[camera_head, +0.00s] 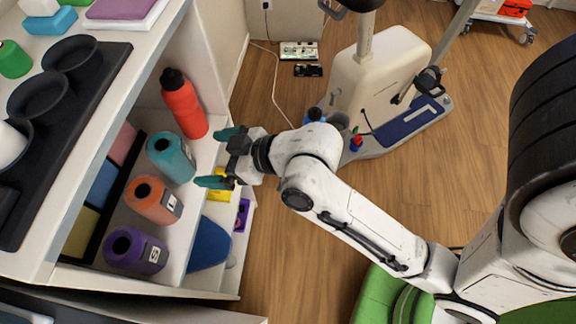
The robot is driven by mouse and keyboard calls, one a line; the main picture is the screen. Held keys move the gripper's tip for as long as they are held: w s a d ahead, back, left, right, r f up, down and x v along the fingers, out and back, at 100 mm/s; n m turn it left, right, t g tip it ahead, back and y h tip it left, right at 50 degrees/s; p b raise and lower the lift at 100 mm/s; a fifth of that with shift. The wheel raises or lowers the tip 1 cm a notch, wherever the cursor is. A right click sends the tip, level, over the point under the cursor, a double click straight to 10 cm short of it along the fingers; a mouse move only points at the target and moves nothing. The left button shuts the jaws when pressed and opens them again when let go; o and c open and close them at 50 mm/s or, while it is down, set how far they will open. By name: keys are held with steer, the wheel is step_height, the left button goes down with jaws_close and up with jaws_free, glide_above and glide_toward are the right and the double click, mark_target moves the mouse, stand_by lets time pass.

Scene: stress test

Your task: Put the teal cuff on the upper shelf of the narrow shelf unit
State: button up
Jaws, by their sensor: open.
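The teal cuff (183,166), a hollow cylinder with a dark opening at its upper end, stands on an inner shelf of the white shelf unit (52,262) at left. It is between a red bottle and an orange cuff. My gripper (219,158) is open and empty, with teal fingertips pointing left toward the teal cuff. The fingertips are just right of it, at the open side of the unit, with a small gap in the picture. I cannot tell whether this unit is the narrow one.
The red bottle (184,106) stands behind the cuff; the orange cuff (164,206) and purple cuff (125,253) stand in front. A black tray with cups (98,88) is on the unit's top. A blue object (209,246) lies lower. An exercise machine (372,85) stands behind my arm.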

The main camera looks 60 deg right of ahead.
steer(key=s+d+f+m+g+h, duration=0.1)
steer(key=s+d+f+g, duration=0.1)
steer(key=s+f+g, duration=0.3)
steer(key=s+d+f+m+g+h, duration=0.2)
steer(key=s+f+g, duration=0.4)
steer(key=s+f, duration=0.4)
steer(key=shift+s+d+g, duration=0.3)
steer(key=shift+s+d, duration=0.1)
steer(key=shift+s, duration=0.8)
